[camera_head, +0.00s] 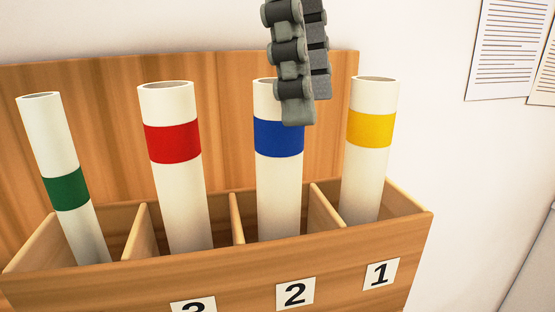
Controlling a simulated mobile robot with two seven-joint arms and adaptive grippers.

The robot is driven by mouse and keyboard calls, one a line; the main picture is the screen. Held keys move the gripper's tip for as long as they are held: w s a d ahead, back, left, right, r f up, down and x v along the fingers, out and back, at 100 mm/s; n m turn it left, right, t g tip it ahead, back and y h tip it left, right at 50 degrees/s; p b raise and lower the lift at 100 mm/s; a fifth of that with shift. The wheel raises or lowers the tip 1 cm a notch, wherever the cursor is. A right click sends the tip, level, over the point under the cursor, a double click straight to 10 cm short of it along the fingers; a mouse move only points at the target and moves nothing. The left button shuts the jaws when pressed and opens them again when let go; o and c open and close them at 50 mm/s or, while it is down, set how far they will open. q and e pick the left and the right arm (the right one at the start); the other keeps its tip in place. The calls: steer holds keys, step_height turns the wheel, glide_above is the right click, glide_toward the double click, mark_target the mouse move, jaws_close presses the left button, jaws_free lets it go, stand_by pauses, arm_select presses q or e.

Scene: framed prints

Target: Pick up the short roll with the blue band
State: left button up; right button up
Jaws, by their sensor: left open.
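The white roll with the blue band (278,195) stands upright in the compartment marked 2 of a wooden rack (225,275). My left gripper (309,108) comes down from the top of the view, open, with its fingers pointing down. Its nearer finger overlaps the right side of the roll's top and the upper right of the blue band. The finger hides part of the roll's rim. I cannot tell whether it touches the roll. My right gripper is not in view.
Rolls with a red band (180,205), a yellow band (366,185) and a green band (73,220) stand in other compartments. Thin wooden dividers separate them. The yellow-banded roll is close to my gripper's right. Printed sheets (505,45) hang on the wall.

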mark_target(284, 177)
arm_select(q)
steer(key=shift+n+y, duration=0.4)
steer(key=shift+y, duration=0.5)
steer(key=f, duration=0.3)
steer(key=a+f, duration=0.1)
steer(key=f, duration=0.2)
steer(key=a+f+b, duration=0.1)
steer(key=f, duration=0.2)
steer(key=shift+w+f, duration=0.1)
steer(key=shift+f, duration=0.1)
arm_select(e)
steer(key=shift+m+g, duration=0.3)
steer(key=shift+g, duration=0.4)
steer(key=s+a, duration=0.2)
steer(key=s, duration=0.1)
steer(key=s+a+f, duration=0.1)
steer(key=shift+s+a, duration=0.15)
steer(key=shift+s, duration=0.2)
arm_select(q)
steer(key=c, duration=1.3)
steer(key=shift+r, duration=0.1)
